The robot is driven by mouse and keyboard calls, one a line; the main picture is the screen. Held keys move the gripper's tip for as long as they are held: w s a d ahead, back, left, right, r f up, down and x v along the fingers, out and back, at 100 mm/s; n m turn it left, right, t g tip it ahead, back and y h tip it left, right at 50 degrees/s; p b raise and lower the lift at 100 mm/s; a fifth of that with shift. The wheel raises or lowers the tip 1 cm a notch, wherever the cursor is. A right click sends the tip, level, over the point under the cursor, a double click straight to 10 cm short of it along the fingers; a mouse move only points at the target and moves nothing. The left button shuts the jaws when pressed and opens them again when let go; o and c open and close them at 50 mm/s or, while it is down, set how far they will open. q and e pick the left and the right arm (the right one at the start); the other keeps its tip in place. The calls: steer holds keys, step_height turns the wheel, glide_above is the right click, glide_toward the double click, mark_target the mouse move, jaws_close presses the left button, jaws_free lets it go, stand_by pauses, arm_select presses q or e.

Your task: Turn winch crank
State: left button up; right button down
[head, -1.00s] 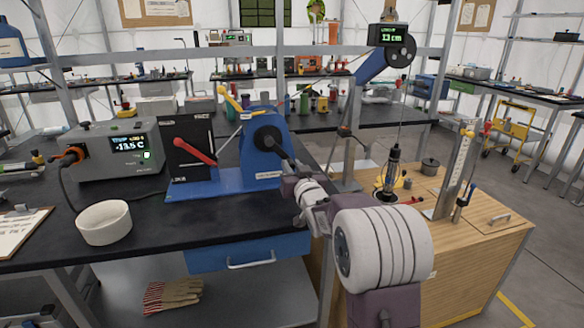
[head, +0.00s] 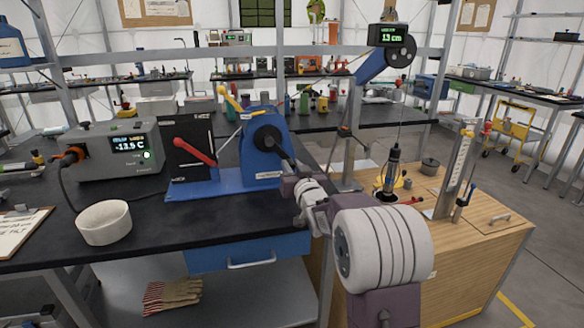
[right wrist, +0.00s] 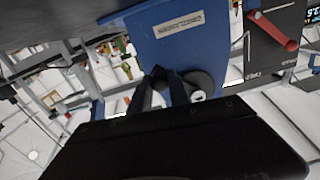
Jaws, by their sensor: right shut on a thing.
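The blue winch (head: 262,158) stands on a blue base plate on the black bench. Its black round hub (head: 268,139) faces me, and the dark crank (head: 284,156) runs from it down to the right. My right gripper (head: 291,166) is shut on the crank's handle end. In the right wrist view the two dark fingers of my right gripper (right wrist: 161,88) close around a dark grip, beside the round hub (right wrist: 200,82) and below the blue winch body (right wrist: 172,40). The handle is mostly hidden by the fingers. My left gripper is not in view.
A red lever (head: 195,148) on a black panel is left of the winch. A white bowl (head: 104,223) sits at the bench's front left. A cable hangs from the pulley (head: 398,50), whose display reads 13 cm, to a dark cylinder (head: 391,172) over the wooden cabinet (head: 480,240).

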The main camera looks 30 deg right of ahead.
steer(key=shift+a+f, duration=0.15)
steer(key=shift+f, duration=0.1)
steer(key=m, duration=0.1)
steer(key=a+f+m+b, duration=0.1)
steer(key=m, duration=0.1)
steer(key=a+m+b, duration=0.1)
steer(key=shift+w+a+f, duration=0.25)
steer(key=shift+w+f, duration=0.05)
steer(key=shift+w, duration=0.05)
steer(key=shift+a+m, duration=0.1)
steer(key=shift+m, duration=0.3)
steer(key=c, duration=1.3)
jaws_free()
steer(key=shift+r, duration=0.1)
steer(key=shift+o, duration=0.2)
steer(key=v, duration=0.9)
